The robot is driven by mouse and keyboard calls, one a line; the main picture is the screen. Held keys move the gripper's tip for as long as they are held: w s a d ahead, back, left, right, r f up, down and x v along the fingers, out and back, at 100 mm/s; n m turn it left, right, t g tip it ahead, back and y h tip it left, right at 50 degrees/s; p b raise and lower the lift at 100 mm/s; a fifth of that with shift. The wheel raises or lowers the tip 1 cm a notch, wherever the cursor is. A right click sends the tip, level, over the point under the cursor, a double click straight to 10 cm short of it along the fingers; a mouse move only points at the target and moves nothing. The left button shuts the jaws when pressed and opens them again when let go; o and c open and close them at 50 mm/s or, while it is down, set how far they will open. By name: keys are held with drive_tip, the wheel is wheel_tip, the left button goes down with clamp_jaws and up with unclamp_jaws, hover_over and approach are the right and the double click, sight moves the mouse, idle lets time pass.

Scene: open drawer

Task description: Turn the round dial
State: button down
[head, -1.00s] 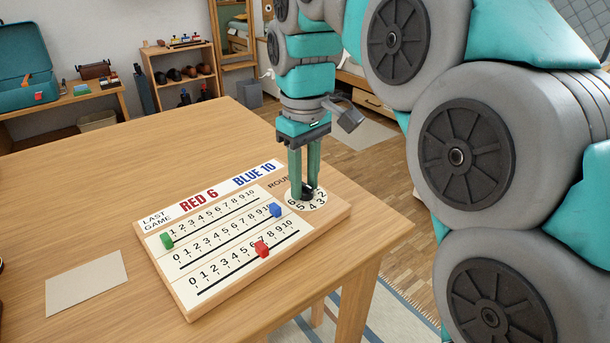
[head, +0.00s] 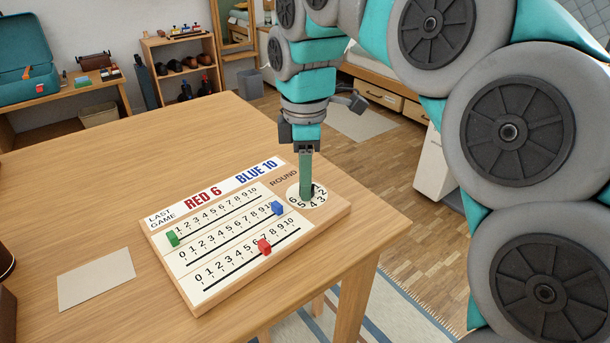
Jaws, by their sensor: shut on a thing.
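The round dial (head: 319,198) is a white disc with black numbers at the right end of the wooden scoreboard (head: 330,215), beside the word ROUND. My gripper (head: 306,195) points straight down over it, its fingers shut on the dial's dark knob (head: 313,189). The fingers hide most of the knob and part of the number ring. The numbers 6, 5, 4, 3 and 2 show around the near and right side. Where the pointer aims cannot be told.
The board's sliders are a green peg (head: 173,239), a blue peg (head: 277,208) and a red peg (head: 264,246). A blank card (head: 96,277) lies left of the board. The table (head: 200,130) is clear behind the board. Its right edge is close to the dial.

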drive_tip(key=shift+n, duration=0.6)
drive_tip(key=c, duration=0.6)
unclamp_jaws()
drive_tip(key=shift+r, duration=0.1)
drive_tip(key=shift+r, duration=3.8)
